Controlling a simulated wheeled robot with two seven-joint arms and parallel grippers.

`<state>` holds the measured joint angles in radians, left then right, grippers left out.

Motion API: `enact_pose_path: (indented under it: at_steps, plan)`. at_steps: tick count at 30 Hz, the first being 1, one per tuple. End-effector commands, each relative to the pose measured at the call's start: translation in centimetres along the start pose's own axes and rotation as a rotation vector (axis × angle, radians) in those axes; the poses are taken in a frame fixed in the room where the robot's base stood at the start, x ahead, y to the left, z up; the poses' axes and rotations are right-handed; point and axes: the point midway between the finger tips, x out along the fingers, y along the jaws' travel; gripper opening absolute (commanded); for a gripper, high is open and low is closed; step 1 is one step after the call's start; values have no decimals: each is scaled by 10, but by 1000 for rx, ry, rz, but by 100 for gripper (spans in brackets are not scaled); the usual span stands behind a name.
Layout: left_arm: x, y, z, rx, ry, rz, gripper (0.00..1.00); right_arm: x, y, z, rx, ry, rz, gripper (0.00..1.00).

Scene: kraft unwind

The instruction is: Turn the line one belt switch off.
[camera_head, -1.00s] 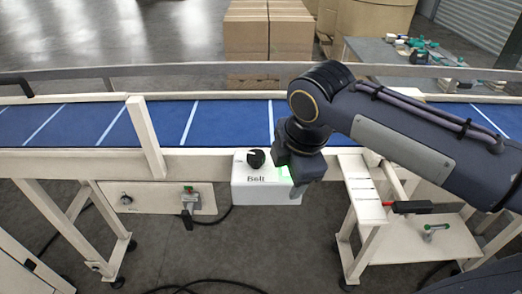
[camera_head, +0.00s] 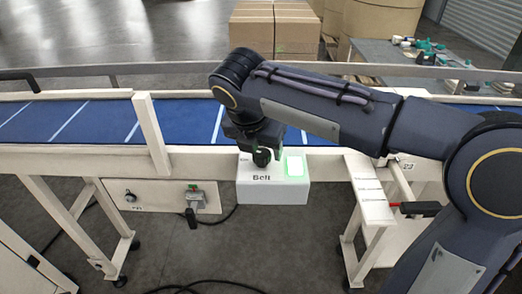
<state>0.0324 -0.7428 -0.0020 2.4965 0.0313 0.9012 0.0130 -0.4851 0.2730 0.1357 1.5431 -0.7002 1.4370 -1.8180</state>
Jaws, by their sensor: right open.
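The belt switch is a white box (camera_head: 272,190) marked "Belt" on the front side of the conveyor frame. It carries a black round knob (camera_head: 262,158) and a lit green square lamp (camera_head: 294,166) to its right. My right gripper (camera_head: 260,150) is open and points down at the knob, with its fingers around or just above it. I cannot tell whether the fingers touch the knob. The gripper partly hides the knob's top. My left gripper is not in view.
The blue conveyor belt (camera_head: 60,122) runs across behind the box, with a metal rail (camera_head: 150,69) beyond it. A black-handled tool (camera_head: 420,209) lies at right. Cartons (camera_head: 275,32) stand behind.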

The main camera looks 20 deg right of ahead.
Motion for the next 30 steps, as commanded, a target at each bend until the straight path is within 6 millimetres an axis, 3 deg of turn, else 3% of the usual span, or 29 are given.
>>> enact_pose_path:
  at_steps: [4, 12, 22, 30]
  plan:
    - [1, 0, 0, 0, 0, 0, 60, 10, 0, 0, 0, 1, -1, 60]
    - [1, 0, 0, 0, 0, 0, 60, 11, 0, 0, 1, 0, 0, 59]
    - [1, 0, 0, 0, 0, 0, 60, 11, 0, 0, 1, 0, 1, 16]
    - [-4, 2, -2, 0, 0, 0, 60, 9, 0, 0, 25, 1, -10, 16]
